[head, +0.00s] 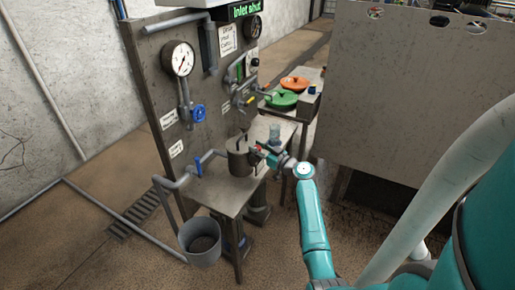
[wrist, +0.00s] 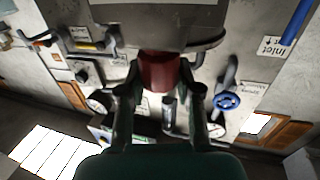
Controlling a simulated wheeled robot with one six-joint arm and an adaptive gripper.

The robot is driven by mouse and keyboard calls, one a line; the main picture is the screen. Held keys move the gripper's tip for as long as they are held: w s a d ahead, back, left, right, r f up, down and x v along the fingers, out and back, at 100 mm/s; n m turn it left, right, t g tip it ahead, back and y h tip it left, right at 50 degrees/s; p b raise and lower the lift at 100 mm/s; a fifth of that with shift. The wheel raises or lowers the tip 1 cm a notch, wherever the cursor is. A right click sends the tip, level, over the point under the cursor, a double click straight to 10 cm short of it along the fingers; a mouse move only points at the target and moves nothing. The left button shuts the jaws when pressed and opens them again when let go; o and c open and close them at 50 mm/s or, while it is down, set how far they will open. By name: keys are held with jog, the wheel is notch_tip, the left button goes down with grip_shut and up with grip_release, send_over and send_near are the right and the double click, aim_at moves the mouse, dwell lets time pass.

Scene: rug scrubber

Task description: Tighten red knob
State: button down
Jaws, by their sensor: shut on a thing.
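The red knob (wrist: 160,72) is a dark red cylinder on the side of a grey metal pot (head: 238,158). In the wrist view it sits between the two fingers of my gripper (wrist: 161,88), one on each side. My gripper is shut on the knob. In the head view my gripper (head: 262,155) is at the right side of the pot, and the knob is mostly hidden there. The pot stands upright on a small metal table (head: 213,192).
A grey panel behind carries a gauge (head: 178,58), a blue valve wheel (head: 198,113) and pipes. A grey bucket (head: 199,243) is at the front left. Green (head: 283,99) and orange (head: 294,83) lidded things stand behind.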

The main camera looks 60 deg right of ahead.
aim_at(258, 147)
jog(key=n+y, duration=0.3)
jog(key=y, duration=0.2)
jog(key=n+y, duration=0.3)
jog(key=y, duration=0.1)
jog(key=shift+d+r+g+y, duration=0.1)
jog(key=shift+d+g+y, duration=0.05)
jog(key=shift+g+y, duration=0.25)
jog(key=shift+n+g+y, duration=0.9)
jog(key=shift+n+y, duration=0.5)
jog(key=shift+y, duration=0.3)
jog(key=shift+n+g+y, duration=0.5)
jog(key=shift+n+y, duration=0.1)
jog(key=shift+y, duration=0.2)
jog(key=c, duration=0.8)
grip_release()
jog(key=shift+o, duration=0.2)
notch_tip(258, 147, up, 10)
jog(key=shift+f, duration=0.1)
